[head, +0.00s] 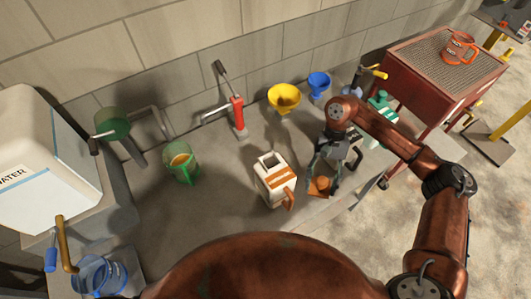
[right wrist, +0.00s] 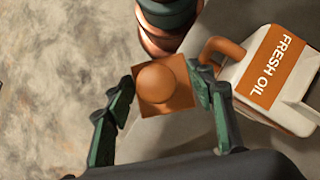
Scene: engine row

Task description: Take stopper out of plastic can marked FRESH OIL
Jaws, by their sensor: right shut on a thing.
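The white plastic can (head: 274,182) stands on the grey counter in the middle of the head view. In the right wrist view the can (right wrist: 292,107) shows its orange FRESH OIL label and a curved orange part (right wrist: 222,49). My right gripper (head: 325,182) is just right of the can. Its fingers (right wrist: 163,92) are shut on an orange square stopper (right wrist: 158,81) with a round knob. The stopper also shows in the head view (head: 319,187), apart from the can's body. Whether it is clear of the surface below is hard to tell. My left gripper is out of view.
A green jug (head: 182,162), a red-handled pump (head: 238,113), a yellow funnel (head: 284,97) and a blue funnel (head: 319,82) stand along the wall. A green bottle (head: 380,117) is behind my right arm. A red cart (head: 420,62) is at right.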

